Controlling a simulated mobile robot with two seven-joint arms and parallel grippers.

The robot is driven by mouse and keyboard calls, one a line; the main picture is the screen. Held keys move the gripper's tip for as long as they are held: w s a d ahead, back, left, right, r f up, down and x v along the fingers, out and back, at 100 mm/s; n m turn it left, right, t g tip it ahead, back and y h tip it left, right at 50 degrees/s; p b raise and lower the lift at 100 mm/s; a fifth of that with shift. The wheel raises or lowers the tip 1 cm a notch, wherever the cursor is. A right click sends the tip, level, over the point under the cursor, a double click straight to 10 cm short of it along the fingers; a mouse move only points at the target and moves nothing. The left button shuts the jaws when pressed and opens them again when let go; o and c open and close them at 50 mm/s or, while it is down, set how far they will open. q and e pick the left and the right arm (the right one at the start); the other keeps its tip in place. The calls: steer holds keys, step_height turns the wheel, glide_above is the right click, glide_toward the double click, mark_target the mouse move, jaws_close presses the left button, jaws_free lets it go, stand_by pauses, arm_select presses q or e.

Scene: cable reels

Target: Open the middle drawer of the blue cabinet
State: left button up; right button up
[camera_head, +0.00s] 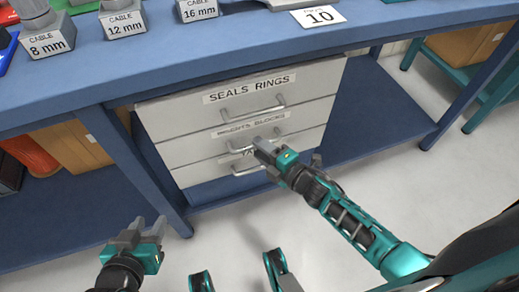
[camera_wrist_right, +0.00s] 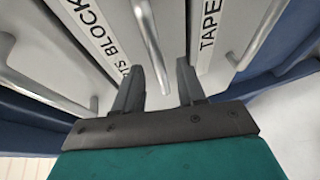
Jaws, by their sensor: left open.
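The blue cabinet (camera_head: 93,130) is a workbench with a block of three light grey drawers. The middle drawer (camera_head: 195,148) has a label reading roughly "weights blocks" and looks closed. Its bar handle (camera_head: 236,150) is partly hidden by my right gripper (camera_head: 264,147). In the right wrist view the right gripper (camera_wrist_right: 158,80) has its fingers apart, and the handle's bar (camera_wrist_right: 150,45) runs into the space between the fingertips. Contact cannot be told. My left gripper (camera_head: 145,228) is open and empty, low at the left, away from the drawers.
The top drawer (camera_head: 180,110), labelled "seals rings", and the bottom drawer (camera_head: 200,173), with a partly hidden "tape" label (camera_wrist_right: 210,35), look closed. Cable blocks (camera_head: 47,36) stand on the bench top. Boxes (camera_head: 75,145) sit at left underneath. The floor in front is clear.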

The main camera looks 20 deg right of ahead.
steer(key=shift+w+a+f, duration=0.1)
steer(key=shift+w+a, duration=0.15)
steer(key=shift+w, duration=0.25)
jaws_close()
stand_by(0.4)
